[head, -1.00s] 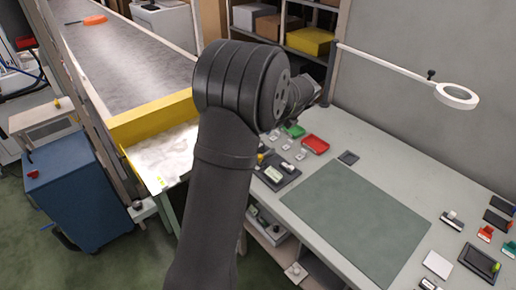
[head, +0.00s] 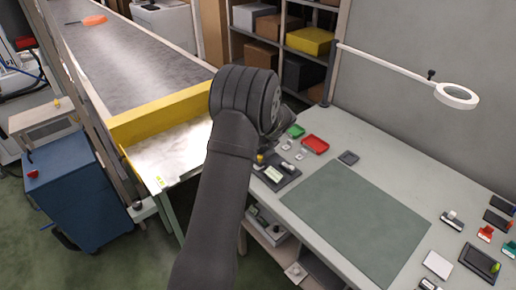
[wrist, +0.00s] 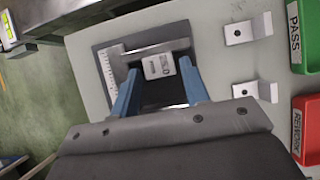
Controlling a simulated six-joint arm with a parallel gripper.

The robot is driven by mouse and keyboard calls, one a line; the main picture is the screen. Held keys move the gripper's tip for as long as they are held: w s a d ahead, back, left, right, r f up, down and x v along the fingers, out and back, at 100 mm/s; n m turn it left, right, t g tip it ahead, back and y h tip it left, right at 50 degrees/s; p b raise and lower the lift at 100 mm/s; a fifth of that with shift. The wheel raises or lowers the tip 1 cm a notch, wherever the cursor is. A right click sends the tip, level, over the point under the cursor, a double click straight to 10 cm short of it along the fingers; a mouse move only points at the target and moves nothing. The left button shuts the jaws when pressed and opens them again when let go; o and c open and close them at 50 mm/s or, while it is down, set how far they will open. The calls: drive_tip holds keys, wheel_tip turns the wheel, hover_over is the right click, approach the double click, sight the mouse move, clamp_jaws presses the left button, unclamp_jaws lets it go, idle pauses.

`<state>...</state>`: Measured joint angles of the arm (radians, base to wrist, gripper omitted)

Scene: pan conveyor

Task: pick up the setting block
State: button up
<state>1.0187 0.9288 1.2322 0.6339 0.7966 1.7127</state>
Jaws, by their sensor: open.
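The setting block (wrist: 159,67), a small pale block with printed dark marks, is on a dark tray (wrist: 104,49) in the wrist view. My gripper (wrist: 159,70) has two blue fingers, spread apart, one on each side of the block. I cannot tell whether either finger touches it. A grey metal piece lies across the tray just beyond the block. In the head view the dark tray (head: 285,181) is on the bench beside my arm, and my gripper is hidden behind the arm.
Metal brackets (wrist: 248,29) stand right of the tray. A green PASS bin (wrist: 307,40) and a red REWORK bin (wrist: 306,122) lie beyond them. A green mat (head: 345,215) leaves clear bench space. A magnifier lamp (head: 456,95) overhangs the bench. The conveyor (head: 130,60) is at left.

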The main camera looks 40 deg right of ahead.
drive_tip(key=shift+w+f, duration=0.15)
drive_tip(key=shift+f, duration=0.2)
clamp_jaws()
drive_tip(key=shift+r, duration=0.1)
